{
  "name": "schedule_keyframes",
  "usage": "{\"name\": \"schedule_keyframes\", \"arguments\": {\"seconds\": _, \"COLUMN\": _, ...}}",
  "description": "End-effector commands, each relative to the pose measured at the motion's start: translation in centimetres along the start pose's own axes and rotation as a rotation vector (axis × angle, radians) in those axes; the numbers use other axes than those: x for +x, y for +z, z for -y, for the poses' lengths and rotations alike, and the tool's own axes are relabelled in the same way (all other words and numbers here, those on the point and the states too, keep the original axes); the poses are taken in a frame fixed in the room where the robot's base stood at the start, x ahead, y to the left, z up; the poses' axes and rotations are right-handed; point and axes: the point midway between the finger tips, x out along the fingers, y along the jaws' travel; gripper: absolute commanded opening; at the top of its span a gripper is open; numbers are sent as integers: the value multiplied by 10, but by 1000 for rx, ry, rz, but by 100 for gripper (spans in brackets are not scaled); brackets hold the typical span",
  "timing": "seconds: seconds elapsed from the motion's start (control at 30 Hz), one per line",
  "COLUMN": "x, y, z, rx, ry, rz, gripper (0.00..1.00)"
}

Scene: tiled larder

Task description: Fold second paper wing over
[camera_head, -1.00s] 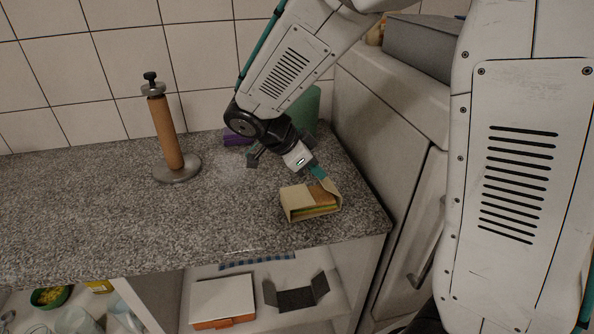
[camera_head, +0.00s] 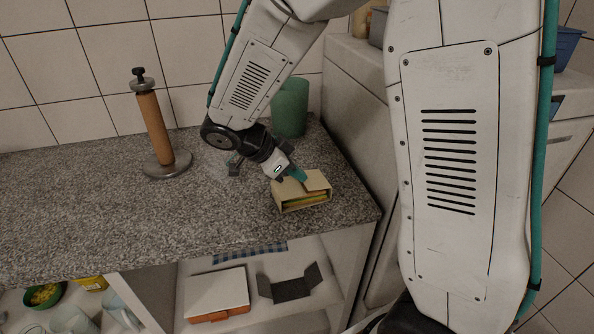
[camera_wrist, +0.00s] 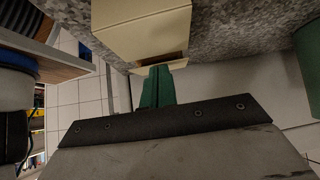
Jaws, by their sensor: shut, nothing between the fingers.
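The paper packet (camera_head: 302,201) sits on the granite counter near its right end. In the wrist view the packet (camera_wrist: 140,30) is close ahead, with a dark gap beside a narrow paper edge. My green fingers (camera_wrist: 157,84) are together and seem to touch that edge; contact is not certain.
A wooden roll holder (camera_head: 154,128) stands to the left and a green cylinder (camera_head: 290,107) behind the gripper. A white appliance (camera_head: 345,115) borders the counter's right side. The shelf below holds a white-topped box (camera_head: 216,291) and a dark folded piece (camera_head: 290,285).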

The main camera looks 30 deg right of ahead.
Motion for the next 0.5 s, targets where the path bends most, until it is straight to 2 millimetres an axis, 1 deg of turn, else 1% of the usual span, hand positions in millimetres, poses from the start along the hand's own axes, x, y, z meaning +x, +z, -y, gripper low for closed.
{"name": "schedule_keyframes", "arguments": {"seconds": 0.3, "x": 0, "y": 0, "z": 0, "rx": 0, "ry": 0, "rz": 0, "gripper": 0}}
{"name": "schedule_keyframes", "arguments": {"seconds": 0.5, "x": 2, "y": -6, "z": 0, "rx": 2, "ry": 0, "rz": 1, "gripper": 0}}
